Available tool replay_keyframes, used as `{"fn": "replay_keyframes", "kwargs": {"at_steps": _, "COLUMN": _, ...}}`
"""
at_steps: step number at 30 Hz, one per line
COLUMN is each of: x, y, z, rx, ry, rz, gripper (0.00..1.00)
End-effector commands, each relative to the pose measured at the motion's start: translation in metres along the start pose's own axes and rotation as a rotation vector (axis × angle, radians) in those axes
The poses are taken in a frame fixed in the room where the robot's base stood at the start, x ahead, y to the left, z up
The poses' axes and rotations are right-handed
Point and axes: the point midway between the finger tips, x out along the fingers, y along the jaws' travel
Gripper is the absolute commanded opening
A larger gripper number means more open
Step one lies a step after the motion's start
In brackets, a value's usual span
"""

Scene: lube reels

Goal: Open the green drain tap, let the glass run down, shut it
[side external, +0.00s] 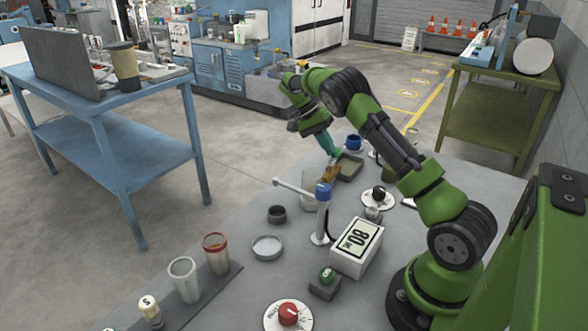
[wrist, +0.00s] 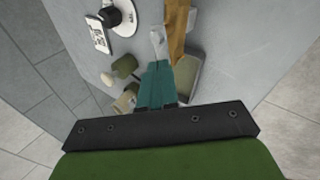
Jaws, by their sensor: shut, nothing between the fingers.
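My gripper (side external: 334,152) has teal fingers, shut and empty, above the far part of the grey bench. In the wrist view the fingers (wrist: 157,82) are together, with a tan upright piece (wrist: 177,35) and a pale lever-like part (wrist: 156,40) just beyond their tips. A pale, see-through vessel (side external: 309,184) stands near the gripper, partly hidden behind the blue-topped post. A small green knob (side external: 327,275) sits on a dark block nearer the front, well away from my gripper. I cannot tell whether it is the drain tap. No liquid level is readable.
A red dial (side external: 287,313), black dial (side external: 378,194) and blue knob (side external: 354,142) are around. A shallow tray (side external: 350,168) lies near the gripper. Jars (side external: 184,280) stand front left.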

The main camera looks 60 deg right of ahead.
Motion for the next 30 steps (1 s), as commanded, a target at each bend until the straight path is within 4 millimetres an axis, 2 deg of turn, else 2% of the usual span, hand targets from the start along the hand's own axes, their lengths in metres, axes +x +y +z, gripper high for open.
{"fn": "replay_keyframes", "kwargs": {"at_steps": 11, "x": -0.003, "y": -0.001, "z": 0.001, "rx": -0.001, "ry": -0.002, "rz": 0.001, "gripper": 0.0}}
{"fn": "replay_keyframes", "kwargs": {"at_steps": 21, "x": -0.05, "y": -0.001, "z": 0.0, "rx": 0.001, "ry": 0.002, "rz": -0.001, "gripper": 0.0}}
{"fn": "replay_keyframes", "kwargs": {"at_steps": 30, "x": -0.072, "y": 0.0, "z": 0.0, "rx": 0.001, "ry": 0.0, "rz": 0.001, "gripper": 0.0}}
